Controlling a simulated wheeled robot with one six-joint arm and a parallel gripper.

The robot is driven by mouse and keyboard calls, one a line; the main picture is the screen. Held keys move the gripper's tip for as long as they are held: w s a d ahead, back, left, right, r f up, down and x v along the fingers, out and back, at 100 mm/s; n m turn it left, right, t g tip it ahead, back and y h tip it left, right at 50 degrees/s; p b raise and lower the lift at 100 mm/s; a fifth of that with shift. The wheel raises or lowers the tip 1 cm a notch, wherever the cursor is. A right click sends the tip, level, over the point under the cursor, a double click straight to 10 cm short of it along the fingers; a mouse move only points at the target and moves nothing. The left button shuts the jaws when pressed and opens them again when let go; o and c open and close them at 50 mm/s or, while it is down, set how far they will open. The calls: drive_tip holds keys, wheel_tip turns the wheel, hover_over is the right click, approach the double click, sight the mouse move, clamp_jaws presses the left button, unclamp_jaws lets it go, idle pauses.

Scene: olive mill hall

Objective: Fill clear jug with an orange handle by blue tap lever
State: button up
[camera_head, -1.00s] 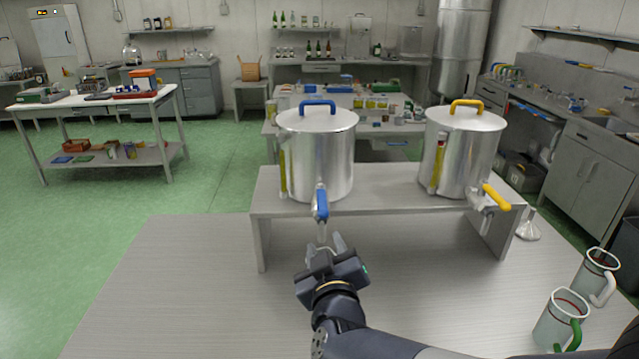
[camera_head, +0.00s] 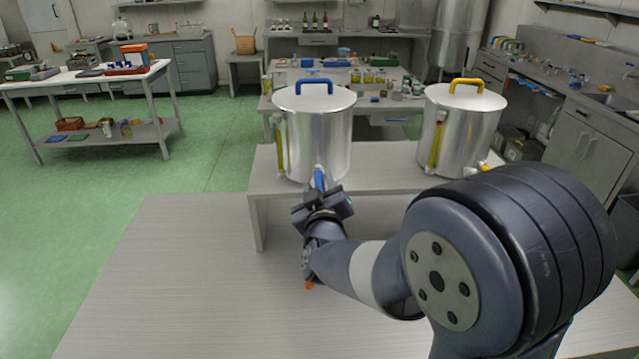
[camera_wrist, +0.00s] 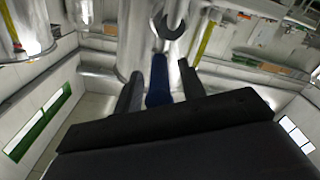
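The steel tank with the blue lid handle (camera_head: 313,130) stands on the left of the raised bench. Its blue tap lever (camera_head: 319,178) points down at the tank's front. My gripper (camera_head: 322,196) is at this lever. In the wrist view the blue lever (camera_wrist: 158,82) lies between my two fingers (camera_wrist: 160,92), which are apart with narrow gaps beside it. I cannot tell if either finger touches it. A small orange patch (camera_head: 309,285) shows below my wrist; it may be the jug's orange handle. No clear jug body is visible; my arm covers that area.
A second steel tank (camera_head: 460,130) with a yellow lid handle stands to the right on the raised bench (camera_head: 385,165). My arm covers the right front of the grey table (camera_head: 170,280). The table's left part is clear.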

drive_tip(key=shift+w, duration=0.25)
drive_tip(key=shift+c, duration=0.5)
clamp_jaws()
